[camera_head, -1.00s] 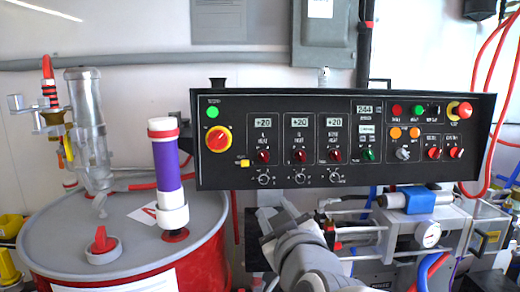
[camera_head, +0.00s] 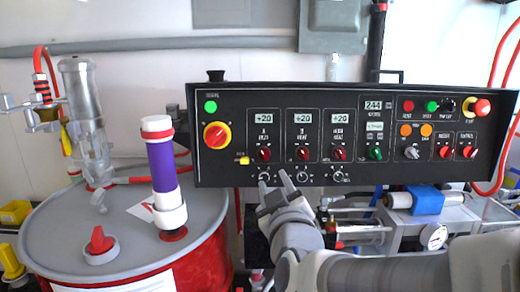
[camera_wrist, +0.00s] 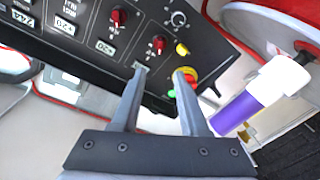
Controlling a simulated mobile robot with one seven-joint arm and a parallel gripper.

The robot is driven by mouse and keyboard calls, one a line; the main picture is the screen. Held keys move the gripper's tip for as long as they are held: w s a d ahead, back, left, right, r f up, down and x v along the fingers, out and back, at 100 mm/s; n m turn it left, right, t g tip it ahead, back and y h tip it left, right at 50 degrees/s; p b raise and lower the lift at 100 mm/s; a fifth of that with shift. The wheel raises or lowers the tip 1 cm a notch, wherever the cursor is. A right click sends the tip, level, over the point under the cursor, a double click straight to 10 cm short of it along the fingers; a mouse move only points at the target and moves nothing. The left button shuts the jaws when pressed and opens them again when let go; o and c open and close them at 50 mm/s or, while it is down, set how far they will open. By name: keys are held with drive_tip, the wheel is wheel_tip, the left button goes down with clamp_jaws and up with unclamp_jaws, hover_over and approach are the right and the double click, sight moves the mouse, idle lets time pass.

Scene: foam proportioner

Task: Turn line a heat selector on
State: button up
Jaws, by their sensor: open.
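The line A heat selector (camera_head: 264,154) is a small red knob under the leftmost +20 display on the black control panel (camera_head: 222,174). In the wrist view I take it to be the red knob (camera_wrist: 157,44) nearest the yellow-ringed switch. My gripper (camera_head: 276,179) is open and empty, with its fingertips at the panel's lower edge, below the selector. In the wrist view my gripper (camera_wrist: 161,72) has its two fingers apart, with the selector beyond the tips. No contact with the knob shows.
Similar red knobs (camera_head: 302,153) sit to the right of the selector. A small dial (camera_head: 264,177) lies below it. A large red and yellow switch (camera_head: 217,135) is to its left. A red drum (camera_head: 200,260) with a purple-banded pump stands at left.

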drive_tip(key=p, duration=0.9)
approach(264, 155)
drive_tip(key=w, duration=0.6)
drive_tip(key=w+a, duration=0.1)
drive_tip(key=w, duration=0.2)
clamp_jaws()
